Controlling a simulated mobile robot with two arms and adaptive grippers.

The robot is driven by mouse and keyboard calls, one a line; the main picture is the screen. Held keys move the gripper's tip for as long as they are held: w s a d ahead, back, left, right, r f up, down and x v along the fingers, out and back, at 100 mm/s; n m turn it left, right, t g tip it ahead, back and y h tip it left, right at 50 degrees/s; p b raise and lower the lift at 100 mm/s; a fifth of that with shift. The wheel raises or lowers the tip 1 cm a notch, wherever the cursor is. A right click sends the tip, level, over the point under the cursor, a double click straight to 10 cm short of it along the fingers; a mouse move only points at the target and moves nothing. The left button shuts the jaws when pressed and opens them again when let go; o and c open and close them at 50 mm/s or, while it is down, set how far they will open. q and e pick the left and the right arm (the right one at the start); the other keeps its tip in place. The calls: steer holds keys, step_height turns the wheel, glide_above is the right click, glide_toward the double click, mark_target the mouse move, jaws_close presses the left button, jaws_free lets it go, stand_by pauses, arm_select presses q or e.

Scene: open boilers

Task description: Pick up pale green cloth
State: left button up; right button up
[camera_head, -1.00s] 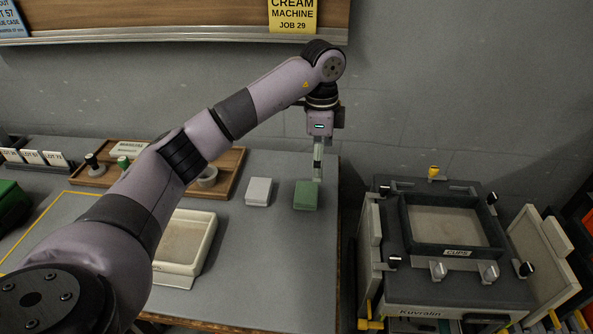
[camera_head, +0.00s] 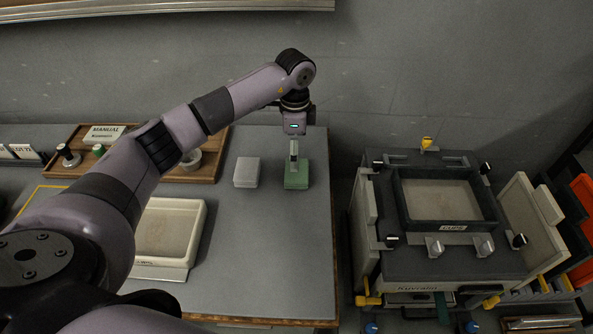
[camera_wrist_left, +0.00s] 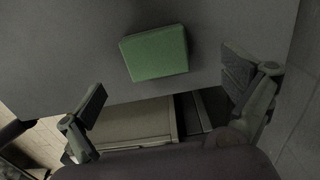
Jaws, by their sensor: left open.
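The pale green cloth (camera_head: 297,181) is a folded block lying on the grey table, near its right edge. My left gripper (camera_head: 294,158) points down over it in the head view and partly covers it. In the left wrist view the cloth (camera_wrist_left: 154,53) lies beyond and between the two spread fingers of the left gripper (camera_wrist_left: 165,88). The fingers are open and empty, with the cloth apart from them. My right gripper is not in view.
A grey-white folded block (camera_head: 246,172) lies just left of the cloth. A cream tray (camera_head: 204,225) and a wooden tray (camera_head: 214,160) with small items stand further left. A boxy machine (camera_head: 440,270) stands right of the table, across a gap. The wall is behind.

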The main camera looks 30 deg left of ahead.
arm_select(q)
steer(key=f, duration=0.2)
steer(key=f+p, duration=0.1)
steer(key=f, duration=0.2)
steer(key=shift+s+f, duration=0.3)
steer(key=shift+s, duration=0.05)
steer(key=shift+f, duration=0.5)
steer(key=shift+c, duration=0.5)
steer(key=c, duration=1.1)
